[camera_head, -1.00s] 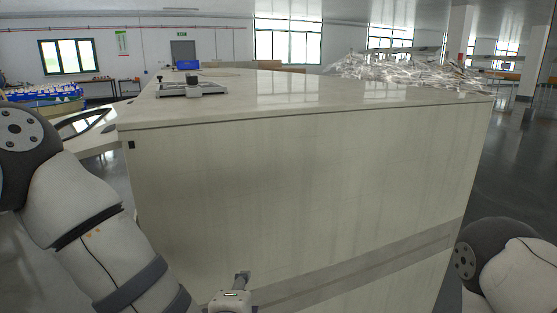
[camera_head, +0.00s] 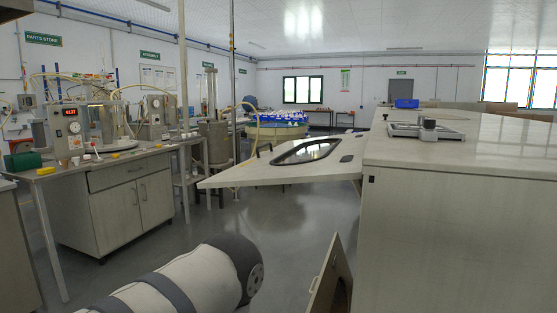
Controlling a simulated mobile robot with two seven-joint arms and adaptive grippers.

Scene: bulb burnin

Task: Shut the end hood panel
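A pale flat panel (camera_head: 240,178) with a dark-framed rounded window (camera_head: 306,151) juts out to the left from the end of the big pale cabinet (camera_head: 455,235), roughly level with its top. It looks like the end hood panel, standing open. Neither of my grippers is in view.
A lower door (camera_head: 328,278) with a pale handle stands ajar at the cabinet's foot. A bench (camera_head: 130,205) with instruments is on the left, and a metal vessel (camera_head: 215,143) stands behind. Grey floor (camera_head: 215,228) is free between bench and cabinet. A flat fixture (camera_head: 427,130) lies on the cabinet top.

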